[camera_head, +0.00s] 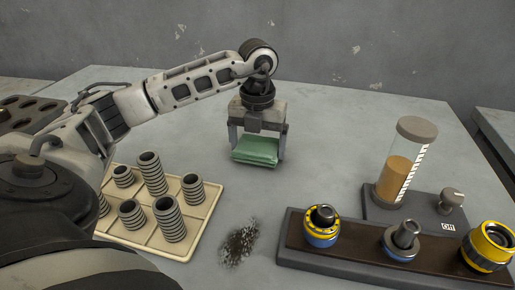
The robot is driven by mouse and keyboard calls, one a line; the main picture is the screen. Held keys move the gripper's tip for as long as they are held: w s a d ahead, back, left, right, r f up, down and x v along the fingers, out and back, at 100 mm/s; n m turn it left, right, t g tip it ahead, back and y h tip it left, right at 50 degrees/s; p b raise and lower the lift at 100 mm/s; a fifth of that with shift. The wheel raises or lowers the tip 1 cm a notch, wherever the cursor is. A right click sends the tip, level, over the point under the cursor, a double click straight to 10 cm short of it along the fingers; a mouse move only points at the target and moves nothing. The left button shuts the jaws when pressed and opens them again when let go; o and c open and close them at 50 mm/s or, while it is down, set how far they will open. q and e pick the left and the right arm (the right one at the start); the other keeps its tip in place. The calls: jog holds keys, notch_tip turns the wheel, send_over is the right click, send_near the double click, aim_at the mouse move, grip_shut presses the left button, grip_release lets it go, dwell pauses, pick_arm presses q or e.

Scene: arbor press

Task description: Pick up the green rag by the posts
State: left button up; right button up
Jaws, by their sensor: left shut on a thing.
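The green rag (256,151) is a folded flat bundle near the middle of the grey table. My left gripper (257,147) points down over it, with a finger at each side, and is shut on the rag. I cannot tell whether the rag touches the table or hangs just above it. Ribbed grey posts (152,174) of different heights stand on a cream tray (203,222) to the left of the rag and nearer to me. My right gripper is not in view.
A dark smudge (240,243) marks the table right of the tray. A dark rack (345,262) with yellow, blue and metal fittings lies at the front right. Behind it stands a clear cylinder of amber liquid (395,180). The table's back middle is clear.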

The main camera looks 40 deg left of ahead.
pick_arm(q)
jog(key=s+d+r+p, duration=0.1)
jog(key=s+d+r, duration=0.7)
jog(key=d+r, duration=0.3)
jog(key=shift+s+r+p, duration=0.35)
jog(key=shift+r+p, duration=0.05)
jog(key=shift+o, duration=0.4)
